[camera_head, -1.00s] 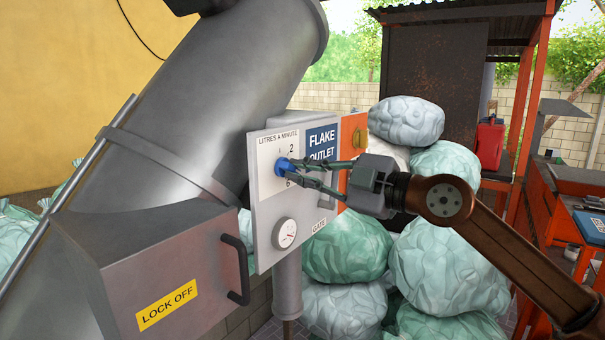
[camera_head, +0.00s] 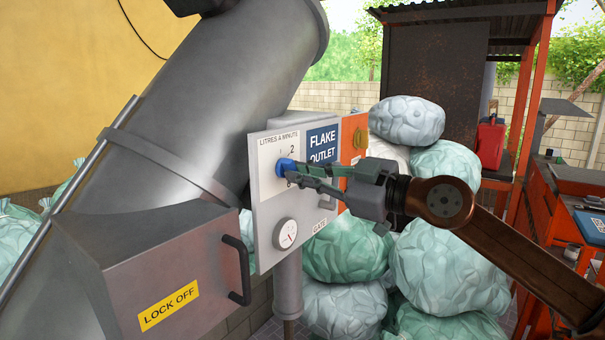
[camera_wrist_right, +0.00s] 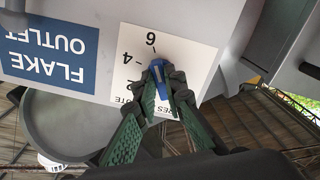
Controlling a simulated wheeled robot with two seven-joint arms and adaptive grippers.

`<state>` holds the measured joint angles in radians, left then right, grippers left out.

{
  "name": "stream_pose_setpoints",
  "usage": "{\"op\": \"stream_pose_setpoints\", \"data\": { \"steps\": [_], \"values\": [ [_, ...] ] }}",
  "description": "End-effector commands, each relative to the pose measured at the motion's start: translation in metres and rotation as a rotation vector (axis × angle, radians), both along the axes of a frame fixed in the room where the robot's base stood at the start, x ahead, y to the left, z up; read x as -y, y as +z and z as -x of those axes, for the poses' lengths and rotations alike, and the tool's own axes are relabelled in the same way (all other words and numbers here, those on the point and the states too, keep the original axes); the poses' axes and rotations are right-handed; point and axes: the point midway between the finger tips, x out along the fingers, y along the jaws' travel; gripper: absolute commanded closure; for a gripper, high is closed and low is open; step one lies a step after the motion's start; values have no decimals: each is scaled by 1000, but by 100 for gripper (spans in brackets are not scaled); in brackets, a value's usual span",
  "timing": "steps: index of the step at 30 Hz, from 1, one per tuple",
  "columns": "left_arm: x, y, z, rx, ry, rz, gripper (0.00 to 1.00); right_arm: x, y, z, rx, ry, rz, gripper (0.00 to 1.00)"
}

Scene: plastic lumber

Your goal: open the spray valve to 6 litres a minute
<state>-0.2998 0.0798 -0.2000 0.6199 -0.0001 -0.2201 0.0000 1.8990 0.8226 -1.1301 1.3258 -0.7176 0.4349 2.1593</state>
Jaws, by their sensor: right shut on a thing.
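The blue spray valve knob (camera_head: 283,165) sits on a white dial plate (camera_head: 268,150) marked in litres a minute, on the grey panel. My right gripper (camera_head: 291,169) is shut on the knob, its fingers reaching in from the right. In the right wrist view, the fingertips (camera_wrist_right: 168,84) hold the knob (camera_wrist_right: 157,70) from both sides. There the knob's free end points roughly towards the 6 on the dial plate (camera_wrist_right: 185,50); the exact setting is hard to read, and the fingers hide part of the scale. My left gripper is not in view.
A round gauge (camera_head: 285,234) is below the knob. A blue FLAKE OUTLET sign (camera_head: 322,138) is beside the dial, close to my fingers. A grey LOCK OFF box (camera_head: 150,270) with a black handle (camera_head: 238,270) stands at the left front. Stuffed bags (camera_head: 345,245) lie behind.

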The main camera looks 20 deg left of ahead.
Motion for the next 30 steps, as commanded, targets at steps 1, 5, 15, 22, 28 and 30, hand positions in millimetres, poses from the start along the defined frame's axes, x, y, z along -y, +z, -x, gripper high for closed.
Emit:
{"op": "stream_pose_setpoints", "data": {
  "steps": [1,5,15,22,28,30],
  "values": [
    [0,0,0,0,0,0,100,0,-1,0,-1,0,1,100],
    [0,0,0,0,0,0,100,0,-1,0,-1,0,1,100],
    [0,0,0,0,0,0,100,0,-1,0,0,0,1,75],
    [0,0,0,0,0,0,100,0,-1,0,1,1,1,72],
    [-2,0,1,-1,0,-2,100,8,0,3,1,0,0,72],
    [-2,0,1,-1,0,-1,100,18,0,6,1,-1,0,72]
  ]
}}
